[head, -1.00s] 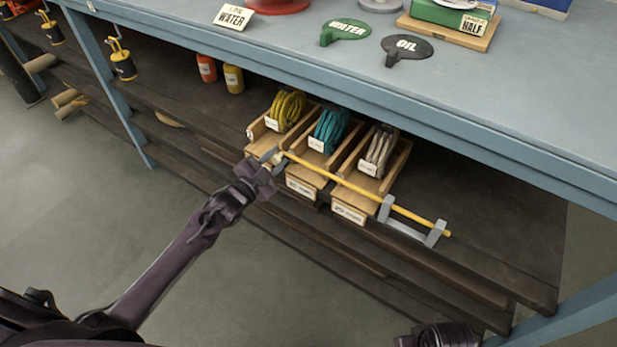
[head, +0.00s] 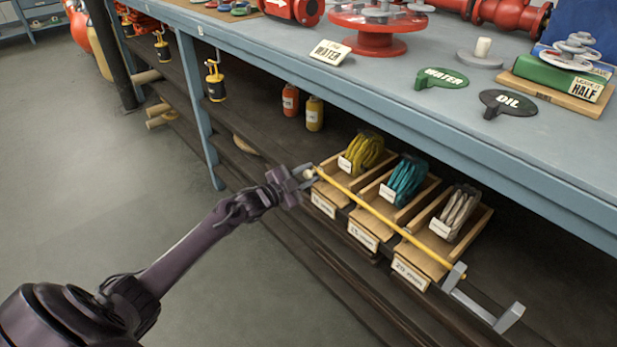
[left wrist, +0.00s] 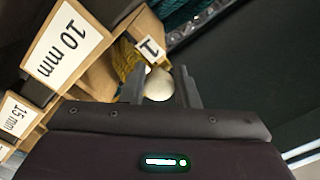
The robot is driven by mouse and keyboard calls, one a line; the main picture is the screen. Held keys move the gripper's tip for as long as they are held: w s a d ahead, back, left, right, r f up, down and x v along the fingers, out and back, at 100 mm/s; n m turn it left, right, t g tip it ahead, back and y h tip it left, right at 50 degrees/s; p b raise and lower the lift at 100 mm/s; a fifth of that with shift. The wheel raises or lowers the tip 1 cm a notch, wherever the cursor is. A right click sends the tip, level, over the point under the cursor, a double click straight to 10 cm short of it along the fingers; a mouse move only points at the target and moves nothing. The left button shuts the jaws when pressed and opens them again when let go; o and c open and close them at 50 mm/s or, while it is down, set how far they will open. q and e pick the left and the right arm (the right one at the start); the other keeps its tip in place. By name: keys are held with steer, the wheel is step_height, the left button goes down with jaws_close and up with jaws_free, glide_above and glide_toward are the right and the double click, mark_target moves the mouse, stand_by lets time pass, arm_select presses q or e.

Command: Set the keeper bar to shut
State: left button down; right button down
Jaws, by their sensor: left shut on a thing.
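The keeper bar (head: 385,222) is a thin yellow rod. It runs across the fronts of three small wooden bins on the shelf under the bench. Its right end is at the first upright of a grey two-post bracket (head: 478,306); the stretch between the posts looks empty. My left gripper (head: 307,173) is at the bar's left end, beside the bin labelled 10 mm. It is shut on the pale round knob (left wrist: 159,85), which shows between the fingers in the left wrist view. My right gripper is out of view.
The bins hold yellow (head: 366,152), teal (head: 406,180) and grey (head: 460,213) coils. The blue bench edge (head: 420,135) overhangs them. Orange (head: 290,100) and yellow (head: 314,113) bottles stand further left. The floor at left is clear.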

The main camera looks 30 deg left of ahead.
arm_select(q)
steer(key=shift+d+r, duration=0.1)
steer(key=c, duration=1.4)
jaws_free()
steer(key=shift+w, duration=0.1)
steer(key=shift+c, duration=0.2)
